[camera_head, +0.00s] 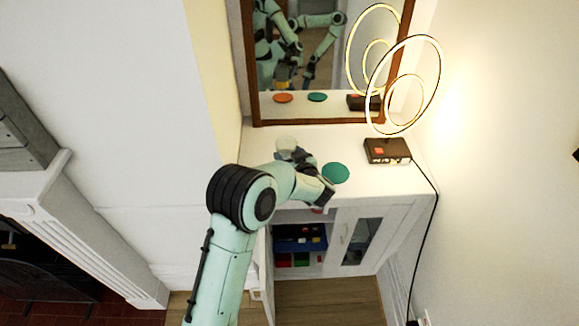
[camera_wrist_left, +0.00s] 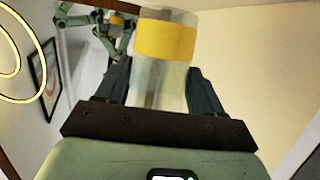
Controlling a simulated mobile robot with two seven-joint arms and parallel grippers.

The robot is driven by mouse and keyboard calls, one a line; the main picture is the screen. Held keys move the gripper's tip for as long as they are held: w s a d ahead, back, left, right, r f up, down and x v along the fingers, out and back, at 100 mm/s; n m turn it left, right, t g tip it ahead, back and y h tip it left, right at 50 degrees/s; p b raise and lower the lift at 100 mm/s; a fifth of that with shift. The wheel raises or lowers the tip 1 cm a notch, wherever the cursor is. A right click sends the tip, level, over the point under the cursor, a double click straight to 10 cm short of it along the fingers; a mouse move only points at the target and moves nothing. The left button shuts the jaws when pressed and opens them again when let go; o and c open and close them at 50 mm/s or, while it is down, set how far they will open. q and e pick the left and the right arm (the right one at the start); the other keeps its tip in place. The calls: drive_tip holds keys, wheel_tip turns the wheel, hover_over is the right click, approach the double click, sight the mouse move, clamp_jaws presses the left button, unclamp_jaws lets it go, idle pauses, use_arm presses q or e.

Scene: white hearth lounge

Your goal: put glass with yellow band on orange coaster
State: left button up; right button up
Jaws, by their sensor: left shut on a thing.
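My left gripper (camera_head: 292,152) is over the white cabinet top, and its arm comes up from below in the head view. It is shut on the glass with yellow band (camera_wrist_left: 165,42), which stands between its two fingers in the left wrist view. In the head view a pale round part of the glass (camera_head: 285,143) shows just beyond the gripper. The orange coaster shows only as a reflection in the mirror, left of the reflected teal coaster; my arm hides it on the cabinet. I cannot tell whether the glass touches anything below. My right gripper is not directly in view.
A teal coaster (camera_head: 335,173) lies just right of my left gripper on the cabinet top (camera_head: 372,178). A ring lamp (camera_head: 388,151) with a dark base stands further right. The framed mirror (camera_head: 330,70) rises behind. Shelves below hold a blue bin (camera_head: 290,240).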

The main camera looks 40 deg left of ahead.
use_arm(q)
drive_tip(key=shift+f, duration=2.1)
drive_tip(key=shift+f, duration=0.1)
drive_tip(key=shift+f+b, duration=0.15)
drive_tip(key=shift+b, duration=0.15)
drive_tip(key=o, duration=1.3)
